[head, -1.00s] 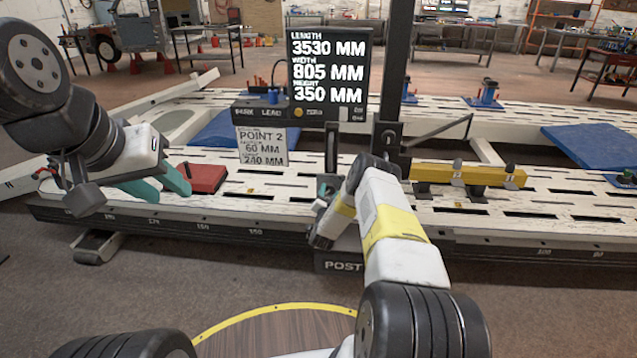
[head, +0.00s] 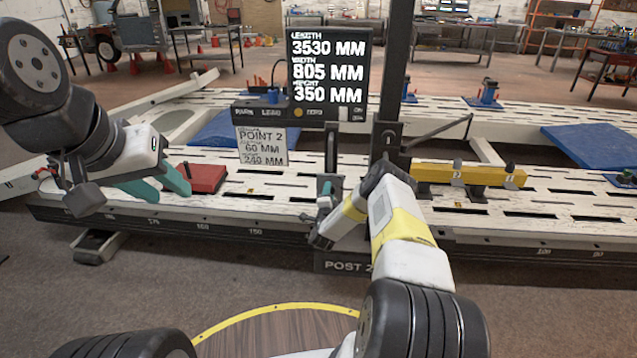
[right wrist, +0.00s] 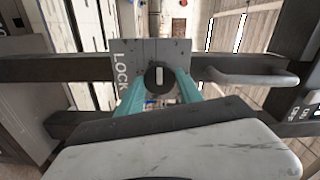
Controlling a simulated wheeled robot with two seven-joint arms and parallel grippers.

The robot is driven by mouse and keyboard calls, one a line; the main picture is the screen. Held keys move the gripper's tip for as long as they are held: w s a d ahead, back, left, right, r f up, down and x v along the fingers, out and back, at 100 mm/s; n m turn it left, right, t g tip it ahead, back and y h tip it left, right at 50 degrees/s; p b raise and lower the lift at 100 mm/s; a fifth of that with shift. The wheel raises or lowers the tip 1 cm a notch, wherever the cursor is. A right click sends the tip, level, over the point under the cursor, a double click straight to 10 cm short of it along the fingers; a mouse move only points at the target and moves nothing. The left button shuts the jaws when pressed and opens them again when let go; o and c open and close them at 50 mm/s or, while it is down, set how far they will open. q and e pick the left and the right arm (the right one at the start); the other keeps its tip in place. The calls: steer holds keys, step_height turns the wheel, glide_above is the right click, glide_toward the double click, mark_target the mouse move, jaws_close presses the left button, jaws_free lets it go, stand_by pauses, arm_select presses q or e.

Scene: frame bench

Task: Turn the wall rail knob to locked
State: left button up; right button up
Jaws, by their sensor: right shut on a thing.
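The knob (right wrist: 159,76) is round and dark with a pale line across its face, seen in the right wrist view. It sits on a grey plate (right wrist: 128,50) with the letters "LOCK" along its left side. The line runs roughly up and down in that picture. My right gripper (right wrist: 160,88) is shut on the knob, one teal finger on each side. In the head view my right gripper (head: 325,200) is at the bench's front, by the post; the knob cannot be made out there. My left gripper (head: 160,188) is open and empty above the bench's left part.
A dark bar (right wrist: 75,68) and a grey handle (right wrist: 255,76) lie beside the plate. A display (head: 328,75) stands behind my right gripper. A red block (head: 205,178) is near my left gripper. A yellow beam (head: 470,176) lies to the right.

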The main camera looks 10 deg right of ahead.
steer(key=shift+f+m, duration=0.1)
steer(key=shift+m, duration=0.2)
steer(key=o, duration=1.4)
steer(key=shift+s, duration=0.1)
steer(key=v, duration=0.7)
steer(key=shift+s+a, duration=0.15)
steer(key=shift+s, duration=0.15)
